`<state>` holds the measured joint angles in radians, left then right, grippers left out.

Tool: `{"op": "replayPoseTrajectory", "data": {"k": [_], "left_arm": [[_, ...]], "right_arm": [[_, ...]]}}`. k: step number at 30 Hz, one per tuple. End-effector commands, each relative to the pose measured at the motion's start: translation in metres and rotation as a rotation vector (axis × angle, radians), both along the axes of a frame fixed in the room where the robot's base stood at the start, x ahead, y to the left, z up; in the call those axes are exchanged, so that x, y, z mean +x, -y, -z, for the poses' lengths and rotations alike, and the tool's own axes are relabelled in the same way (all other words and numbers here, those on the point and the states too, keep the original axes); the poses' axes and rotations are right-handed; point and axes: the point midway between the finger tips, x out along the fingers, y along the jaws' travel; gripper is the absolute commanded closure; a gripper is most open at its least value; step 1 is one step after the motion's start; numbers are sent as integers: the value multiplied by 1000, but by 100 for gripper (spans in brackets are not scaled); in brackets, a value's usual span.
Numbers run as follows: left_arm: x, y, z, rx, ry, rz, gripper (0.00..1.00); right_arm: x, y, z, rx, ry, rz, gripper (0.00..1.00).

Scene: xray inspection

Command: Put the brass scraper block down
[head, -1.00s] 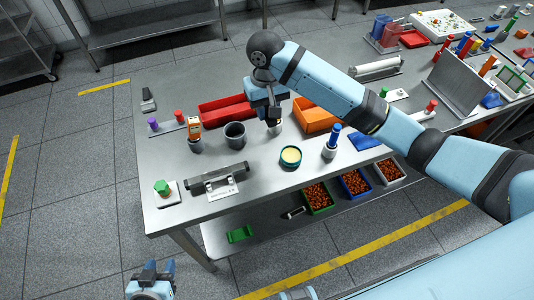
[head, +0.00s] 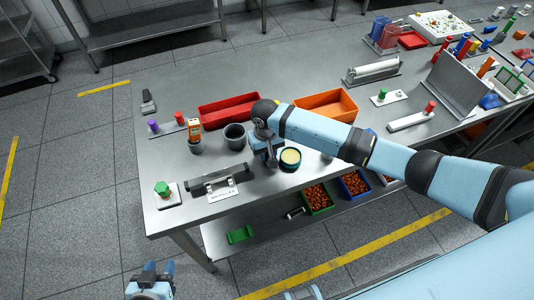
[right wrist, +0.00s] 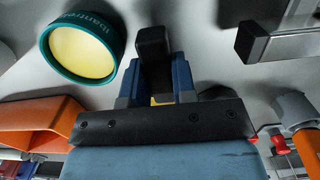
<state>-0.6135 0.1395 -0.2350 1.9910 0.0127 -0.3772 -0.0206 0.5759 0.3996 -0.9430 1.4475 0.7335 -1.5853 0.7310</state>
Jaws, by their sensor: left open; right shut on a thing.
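My right gripper (head: 271,163) points down over the table, just left of the round tin (head: 290,157) with a teal rim and pale yellow top. It is shut on the brass scraper block, mostly hidden by the fingers. A small yellow patch of the block (right wrist: 160,100) shows between the blue fingers in the right wrist view. The tin also shows there (right wrist: 82,46), upper left, apart from the fingers. I cannot tell whether the block touches the table. My left gripper (head: 150,289) is open and low at the bottom left, off the table.
A dark cup (head: 235,136) and an orange-topped tool (head: 194,128) stand left of my right gripper. A dark bar on a stand (head: 216,180) lies left of it. Red (head: 229,109) and orange bins (head: 327,104) are behind. The table's front edge is close.

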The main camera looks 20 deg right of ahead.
Motion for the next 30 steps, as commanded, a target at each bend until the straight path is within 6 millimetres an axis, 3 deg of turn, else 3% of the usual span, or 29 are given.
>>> {"op": "replayPoseTrajectory", "data": {"k": [3,13,14,15,25,30], "left_arm": [[0,0,-1,0,1,0,57],[0,0,-3,-2,3,-1,57],[0,0,-3,-2,3,-1,57],[0,0,-3,-2,3,-1,57],[0,0,-1,-1,3,-1,57],[0,0,-1,-1,2,-1,57]], "right_arm": [[0,0,9,0,1,0,97],[0,0,12,0,1,0,97],[0,0,12,0,1,0,70],[0,0,12,0,1,-1,64],[0,0,9,0,2,-1,64],[2,0,-15,1,2,-2,64]]}}
